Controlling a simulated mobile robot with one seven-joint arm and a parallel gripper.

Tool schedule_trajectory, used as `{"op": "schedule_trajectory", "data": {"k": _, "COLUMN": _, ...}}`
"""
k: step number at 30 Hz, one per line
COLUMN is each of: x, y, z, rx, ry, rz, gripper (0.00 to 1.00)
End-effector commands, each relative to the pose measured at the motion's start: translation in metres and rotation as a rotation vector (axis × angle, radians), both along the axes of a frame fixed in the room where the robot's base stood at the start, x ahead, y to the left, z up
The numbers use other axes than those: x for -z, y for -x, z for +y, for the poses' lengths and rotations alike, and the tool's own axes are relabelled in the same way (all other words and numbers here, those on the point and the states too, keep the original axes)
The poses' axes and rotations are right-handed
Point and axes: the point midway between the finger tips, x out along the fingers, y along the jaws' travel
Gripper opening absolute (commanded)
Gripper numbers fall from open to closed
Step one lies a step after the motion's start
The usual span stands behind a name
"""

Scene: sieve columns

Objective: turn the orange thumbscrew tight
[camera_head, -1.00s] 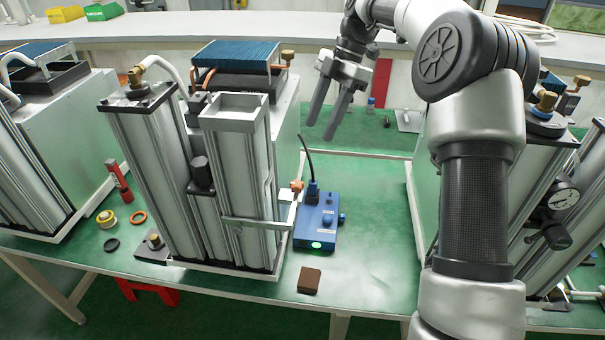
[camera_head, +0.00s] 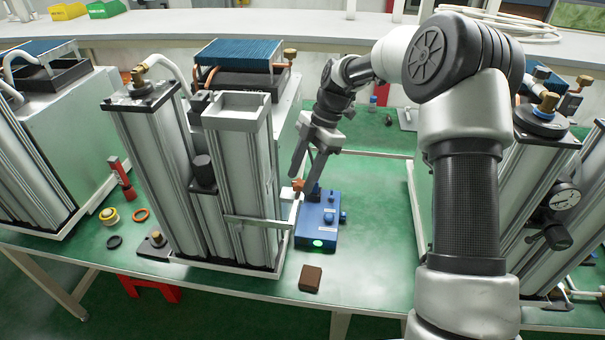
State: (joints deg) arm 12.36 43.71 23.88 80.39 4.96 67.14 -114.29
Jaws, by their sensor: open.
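The orange thumbscrew (camera_head: 298,184) is a small orange knob on the right side of the middle sieve column unit (camera_head: 238,160), at the end of a metal bracket (camera_head: 256,222). My gripper (camera_head: 304,184) is open and points down, with its fingertips around or just beside the thumbscrew. One finger shows left and behind, the other to the right over the blue box. I cannot tell whether either finger touches the thumbscrew. The fingers partly hide the area around it.
A blue box (camera_head: 316,228) with a lit green button stands right below my gripper. A brown block (camera_head: 310,279) lies near the front edge. An orange ring (camera_head: 140,214) and a yellow roll (camera_head: 109,216) lie at left. The green table right of the blue box is clear.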

Motion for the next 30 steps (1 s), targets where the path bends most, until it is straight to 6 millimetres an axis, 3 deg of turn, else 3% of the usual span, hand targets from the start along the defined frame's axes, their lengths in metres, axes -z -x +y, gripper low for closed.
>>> {"op": "schedule_trajectory", "data": {"k": 5, "x": 0.0000, "y": -0.0001, "z": 0.0000, "rx": 0.000, "ry": 0.000, "rz": 0.000, "gripper": 0.45}}
{"op": "schedule_trajectory", "data": {"k": 12, "x": -0.0002, "y": -0.0003, "z": -0.0001, "rx": 0.000, "ry": 0.000, "rz": 0.000, "gripper": 0.06}}
{"op": "schedule_trajectory", "data": {"k": 22, "x": 0.0012, "y": -0.0002, "z": -0.0009, "rx": 0.047, "ry": 0.000, "rz": -0.002, "gripper": 0.06}}
{"op": "schedule_trajectory", "data": {"k": 30, "x": 0.0034, "y": 0.0023, "z": -0.0016, "rx": 0.219, "ry": 0.000, "rz": -0.001, "gripper": 0.06}}
